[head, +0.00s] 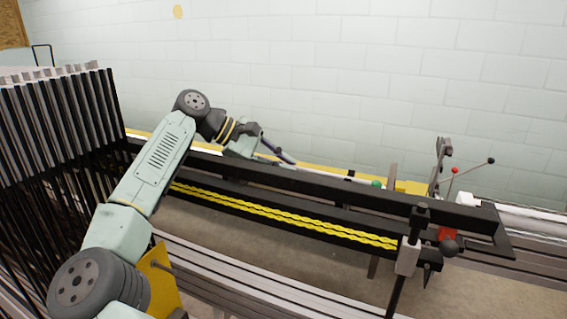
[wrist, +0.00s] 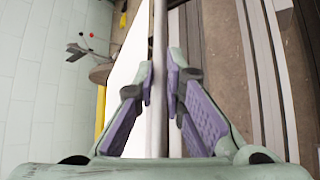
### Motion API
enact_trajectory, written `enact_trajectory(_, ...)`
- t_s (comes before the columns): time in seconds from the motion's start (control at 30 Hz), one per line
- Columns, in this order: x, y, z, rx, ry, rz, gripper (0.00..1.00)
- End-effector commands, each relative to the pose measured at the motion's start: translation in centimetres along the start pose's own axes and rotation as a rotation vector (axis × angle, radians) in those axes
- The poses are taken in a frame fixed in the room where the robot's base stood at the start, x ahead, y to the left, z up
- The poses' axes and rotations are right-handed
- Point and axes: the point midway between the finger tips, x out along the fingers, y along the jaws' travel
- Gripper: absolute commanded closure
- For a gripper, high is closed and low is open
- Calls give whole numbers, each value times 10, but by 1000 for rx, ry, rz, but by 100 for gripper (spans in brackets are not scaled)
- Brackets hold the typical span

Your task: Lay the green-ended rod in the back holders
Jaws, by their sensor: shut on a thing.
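A thin grey rod (wrist: 158,60) runs lengthwise between the purple finger pads of my gripper (wrist: 160,85) in the wrist view. My gripper is shut on it. In the head view my gripper (head: 282,153) is at the far side of the long black frame, partly hidden by its own wrist. A green end (head: 376,184) shows to the right of my gripper, just behind the black frame's top bar. Much of the rod is hidden there by that bar. I cannot make out the back holders clearly, nor whether the rod touches them.
The long black frame (head: 320,184) carries twisted yellow bars (head: 290,217) along its near side. Dark upright slats (head: 60,130) stand at the left. A lever with a red ball (head: 454,170) and a black-knobbed clamp (head: 449,247) stand at the right. A pale wall (head: 330,70) is behind.

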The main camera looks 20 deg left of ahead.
Motion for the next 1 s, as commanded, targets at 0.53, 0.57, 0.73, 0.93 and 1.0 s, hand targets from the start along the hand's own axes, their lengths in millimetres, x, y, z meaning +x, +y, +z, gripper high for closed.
enact_trajectory(0.53, 0, 0, 0, 0, 0, 0, 66)
enact_trajectory(0.57, 0, 0, 0, 0, 0, 0, 66)
enact_trajectory(0.73, -3, 0, 0, -1, 1, 0, 66)
enact_trajectory(0.93, -31, 1, 0, -2, 2, 3, 66)
enact_trajectory(1.0, -43, 1, 0, -1, 2, 3, 66)
